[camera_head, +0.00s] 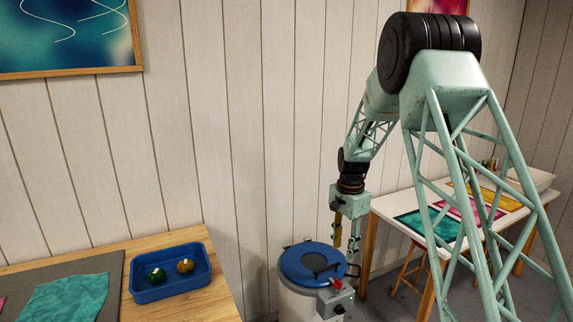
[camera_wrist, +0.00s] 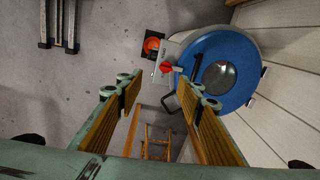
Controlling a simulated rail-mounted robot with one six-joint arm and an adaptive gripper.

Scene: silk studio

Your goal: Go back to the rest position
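My gripper (camera_head: 346,240) hangs pointing down at the end of my arm, in the right half of the head view. It shows close to the right side of the blue-lidded drum. In the wrist view, its two fingers (camera_wrist: 161,90) with ribbed yellow-brown pads stand wide apart. The exact gap between gripper and drum cannot be told.
A control box with a red knob (camera_head: 337,284) sits on the drum's front. A wooden table (camera_head: 205,303) at left bears a blue tray (camera_head: 152,294) with two small round items. A white table (camera_head: 388,205) with coloured cloths stands behind my arm. The panelled wall is close behind.

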